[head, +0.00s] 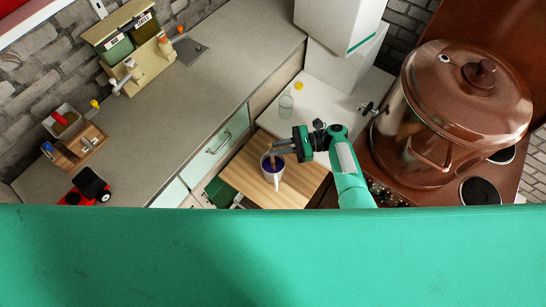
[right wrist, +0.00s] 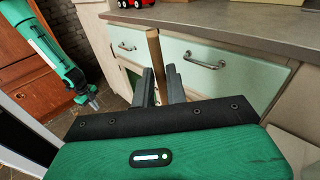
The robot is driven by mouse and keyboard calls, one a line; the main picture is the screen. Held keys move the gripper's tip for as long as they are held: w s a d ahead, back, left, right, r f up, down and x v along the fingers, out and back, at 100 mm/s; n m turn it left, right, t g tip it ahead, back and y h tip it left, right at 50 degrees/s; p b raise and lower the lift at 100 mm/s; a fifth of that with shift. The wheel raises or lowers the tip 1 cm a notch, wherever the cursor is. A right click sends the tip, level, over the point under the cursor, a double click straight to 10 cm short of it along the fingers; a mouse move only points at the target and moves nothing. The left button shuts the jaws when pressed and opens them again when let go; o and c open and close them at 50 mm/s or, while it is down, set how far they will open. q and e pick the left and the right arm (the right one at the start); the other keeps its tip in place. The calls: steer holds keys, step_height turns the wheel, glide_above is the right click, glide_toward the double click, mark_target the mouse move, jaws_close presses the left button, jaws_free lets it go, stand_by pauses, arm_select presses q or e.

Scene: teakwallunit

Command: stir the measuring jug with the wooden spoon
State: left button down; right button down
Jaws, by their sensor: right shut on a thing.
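The measuring jug (head: 279,180) stands on a wooden board in the head view, with a pale handle towards the camera and a dark blue inside. My right gripper (head: 284,147) is over the jug's far rim, shut on the wooden spoon (head: 272,160). The spoon's lower part is in the jug's mouth; its end is hidden. In the right wrist view the spoon's handle (right wrist: 155,52) rises upright between the fingers. My left arm shows at the left of the right wrist view, with its gripper (right wrist: 93,103) small, so its jaws are unclear.
The wooden board (head: 305,185) sits beside drawers with metal handles (head: 219,142). A glass bottle (head: 286,106) stands on the white surface behind. A large copper pot (head: 455,115) is on the stove at right. The grey counter (head: 190,100) has clear room.

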step_height(320, 180, up, 6)
steer(key=shift+s+a+r, duration=0.15)
steer(key=shift+s, duration=0.1)
stand_by(0.4)
stand_by(0.5)
step_height(320, 180, up, 5)
stand_by(0.5)
